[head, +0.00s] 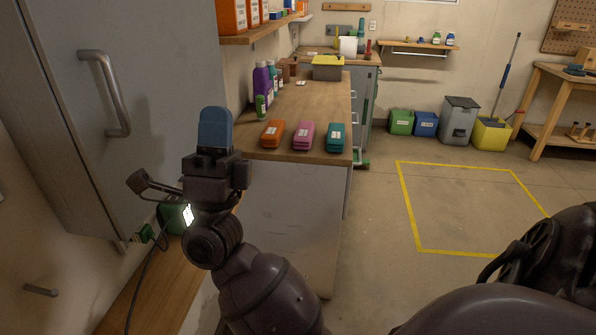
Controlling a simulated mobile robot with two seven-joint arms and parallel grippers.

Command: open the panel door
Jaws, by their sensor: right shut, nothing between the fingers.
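A grey panel door (165,70) fills the upper left of the head view. A bar handle (118,95) stands upright on it. I cannot tell from this angle whether the door is fully closed. My right gripper (215,125) points upward in front of the door's right edge, with blue fingertips together and nothing between them. It is to the right of the handle, apart from it in the picture. It hides part of the door's edge and the counter behind. My left gripper is not in view.
A green device (174,216) with a dark cable sits below the door. The wooden counter (300,105) holds orange, pink and teal cases and several bottles. A yellow-outlined floor area (470,200) at right is clear.

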